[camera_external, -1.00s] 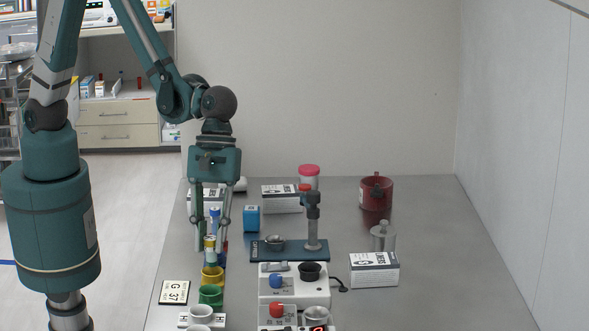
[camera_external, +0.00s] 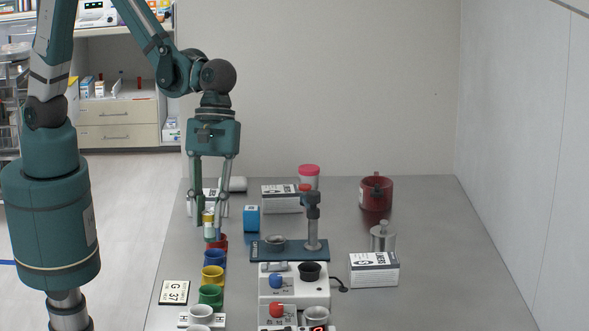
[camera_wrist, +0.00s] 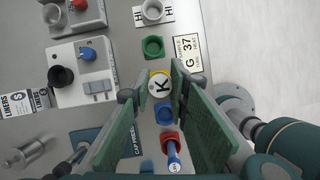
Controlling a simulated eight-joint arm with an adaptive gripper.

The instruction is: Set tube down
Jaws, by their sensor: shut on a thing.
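My gripper (camera_external: 211,222) is shut on a slim tube (camera_external: 210,230) with a yellow band, held upright above the row of coloured cups. In the wrist view its round white top, marked K (camera_wrist: 160,87), shows between the green finger pads. The yellow cup (camera_external: 213,276) lies partly behind the tube in the wrist view. The blue cup (camera_external: 214,258) and red cup (camera_external: 221,241) stand beyond it. A blue-topped tube (camera_wrist: 173,162) stands in the red cup in the wrist view. The tube's lower end is hard to make out.
A blue-based stand (camera_external: 290,255) and a white device (camera_external: 294,286) are to the right. The right side of the table is mostly clear.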

